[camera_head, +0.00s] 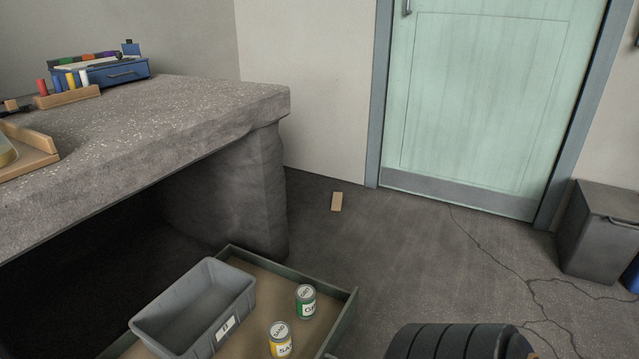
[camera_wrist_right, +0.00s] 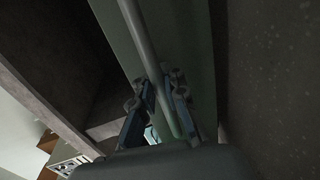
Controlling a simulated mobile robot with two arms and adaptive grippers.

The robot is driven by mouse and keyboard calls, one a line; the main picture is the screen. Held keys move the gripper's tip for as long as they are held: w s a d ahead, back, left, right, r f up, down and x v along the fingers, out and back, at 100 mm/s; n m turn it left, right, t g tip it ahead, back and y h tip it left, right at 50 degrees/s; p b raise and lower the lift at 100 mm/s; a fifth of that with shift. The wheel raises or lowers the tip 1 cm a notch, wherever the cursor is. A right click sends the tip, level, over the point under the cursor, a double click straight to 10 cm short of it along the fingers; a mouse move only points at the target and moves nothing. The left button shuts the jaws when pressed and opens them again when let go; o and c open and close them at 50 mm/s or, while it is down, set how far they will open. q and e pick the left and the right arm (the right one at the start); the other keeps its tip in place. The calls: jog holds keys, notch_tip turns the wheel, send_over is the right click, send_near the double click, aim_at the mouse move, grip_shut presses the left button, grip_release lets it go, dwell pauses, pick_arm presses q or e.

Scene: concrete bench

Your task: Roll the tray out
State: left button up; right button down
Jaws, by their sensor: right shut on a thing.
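The tray (camera_head: 340,322) is a low, dark green-rimmed tray with a brown floor, on the ground below the bench and partly out from under it. It carries a grey bin (camera_head: 172,318) with a label, a green-labelled can (camera_head: 306,302) and a yellow-labelled can (camera_head: 281,340), both upright. In the right wrist view my right gripper (camera_wrist_right: 162,108) is shut on the tray's bar handle (camera_wrist_right: 143,45), beside the tray's green wall (camera_wrist_right: 190,45). In the head view my right arm shows at the bottom, and its gripper is out of frame. My left gripper is in neither view.
The concrete bench (camera_head: 170,130) overhangs the tray, with a thick leg (camera_head: 245,190) behind it. A wood block (camera_head: 337,201) lies on the floor. A dark bin (camera_head: 600,232) stands at right near the green door (camera_head: 485,90). The cracked floor between is clear.

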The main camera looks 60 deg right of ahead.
jog(key=c, duration=1.4)
grip_release()
jog(key=shift+r, duration=0.1)
jog(key=a+v, duration=0.1)
jog(key=v, duration=1.1)
jog(key=shift+d, duration=0.5)
jog(key=shift+w+r, duration=0.1)
